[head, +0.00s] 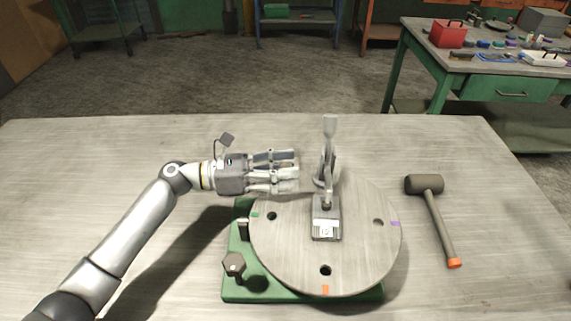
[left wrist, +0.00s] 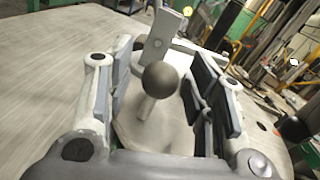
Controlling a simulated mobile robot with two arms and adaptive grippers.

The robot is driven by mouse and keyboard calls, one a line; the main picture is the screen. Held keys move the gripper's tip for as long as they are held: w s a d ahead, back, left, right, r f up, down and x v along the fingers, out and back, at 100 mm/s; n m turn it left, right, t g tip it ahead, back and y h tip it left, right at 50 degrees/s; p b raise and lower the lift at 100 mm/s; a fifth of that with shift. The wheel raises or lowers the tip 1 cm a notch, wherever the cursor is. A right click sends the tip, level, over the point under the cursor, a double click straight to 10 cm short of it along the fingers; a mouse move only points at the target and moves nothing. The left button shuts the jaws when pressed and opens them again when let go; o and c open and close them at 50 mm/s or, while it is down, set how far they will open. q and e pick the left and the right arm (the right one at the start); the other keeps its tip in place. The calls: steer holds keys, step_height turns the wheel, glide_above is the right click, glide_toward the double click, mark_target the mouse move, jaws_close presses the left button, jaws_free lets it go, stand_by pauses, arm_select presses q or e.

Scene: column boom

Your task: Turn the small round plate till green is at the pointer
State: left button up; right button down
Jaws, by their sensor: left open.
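The round plate (head: 365,255) lies flat on a green base (head: 232,290). Its rim bears a green mark (head: 255,214) at the left, an orange mark (head: 325,290) at the front and a purple mark (head: 395,223) at the right. A small pale piece (head: 243,224), perhaps the pointer, sits at the plate's left edge, close to the green mark. A grey clamp (head: 327,170) stands upright on the plate. My left gripper (head: 298,171) is open left of the clamp. In the left wrist view, a dark ball (left wrist: 160,78) shows between its fingers, apart from them.
A dark knob (head: 234,263) stands on the base's front left corner. A mallet (head: 435,212) lies right of the plate. The tabletop (head: 90,160) is otherwise clear. A green workbench (head: 480,72) with a red box (head: 448,34) stands behind at right.

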arm_select(q)
steer(key=shift+d, duration=0.2)
jaws_close()
steer(key=shift+s+a+n+t, duration=0.4)
steer(key=shift+n+t, duration=0.1)
steer(key=shift+t, duration=0.3)
jaws_free()
